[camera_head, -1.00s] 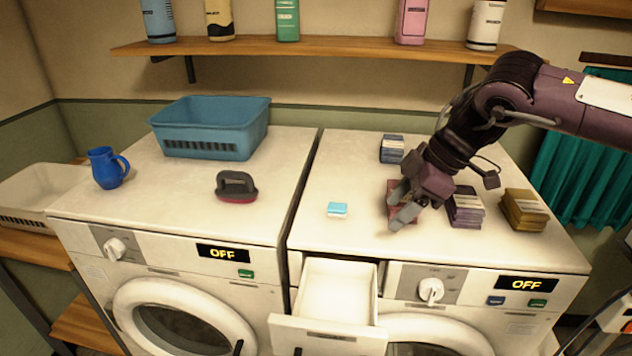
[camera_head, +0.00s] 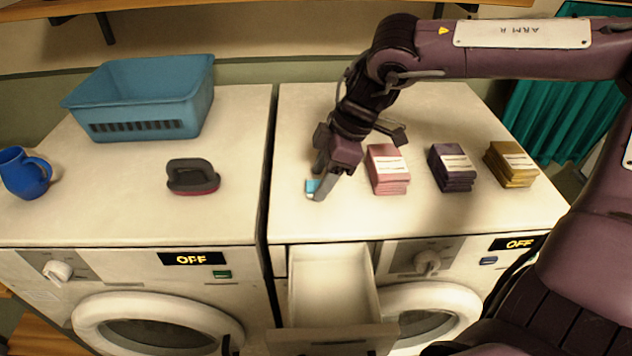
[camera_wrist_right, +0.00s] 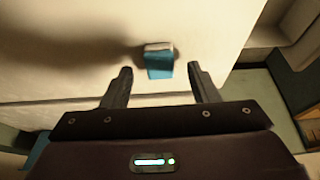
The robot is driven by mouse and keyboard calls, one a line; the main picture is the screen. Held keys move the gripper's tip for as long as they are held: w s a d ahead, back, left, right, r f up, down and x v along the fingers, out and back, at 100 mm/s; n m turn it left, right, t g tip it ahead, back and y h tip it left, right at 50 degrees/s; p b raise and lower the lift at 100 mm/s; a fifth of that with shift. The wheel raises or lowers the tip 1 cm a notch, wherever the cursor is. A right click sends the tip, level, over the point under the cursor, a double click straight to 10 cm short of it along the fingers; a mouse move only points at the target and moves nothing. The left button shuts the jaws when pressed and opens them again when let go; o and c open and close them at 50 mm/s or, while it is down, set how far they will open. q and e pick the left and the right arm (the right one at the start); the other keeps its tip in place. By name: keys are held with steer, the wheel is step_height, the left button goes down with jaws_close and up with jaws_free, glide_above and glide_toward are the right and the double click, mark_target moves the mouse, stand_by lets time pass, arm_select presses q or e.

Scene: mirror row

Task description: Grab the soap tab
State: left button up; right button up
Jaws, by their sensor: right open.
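The soap tab (camera_head: 311,187) is a small light-blue and white block on top of the right-hand washer. My right gripper (camera_head: 318,190) is open just above and at it in the head view, partly covering it. In the right wrist view the soap tab (camera_wrist_right: 158,60) lies on the white top, ahead of and between the two open fingers (camera_wrist_right: 162,80). The fingers do not appear to touch it. My left gripper is not in view.
Pink (camera_head: 388,170), dark purple (camera_head: 452,168) and yellow (camera_head: 511,164) stacks stand right of the gripper. An open drawer (camera_head: 333,285) juts from the right washer's front. A brush (camera_head: 192,177), blue basket (camera_head: 140,98) and blue mug (camera_head: 24,174) are on the left washer.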

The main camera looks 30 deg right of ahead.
steer(key=shift+w+a+f, duration=0.15)
steer(key=shift+a+f, duration=0.05)
steer(key=shift+f, duration=0.45)
steer(key=shift+c, duration=1.7)
steer(key=c, duration=0.5)
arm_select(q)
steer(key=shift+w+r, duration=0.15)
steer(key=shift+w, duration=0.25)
arm_select(e)
steer(key=shift+c, duration=1)
steer(key=shift+r, duration=0.1)
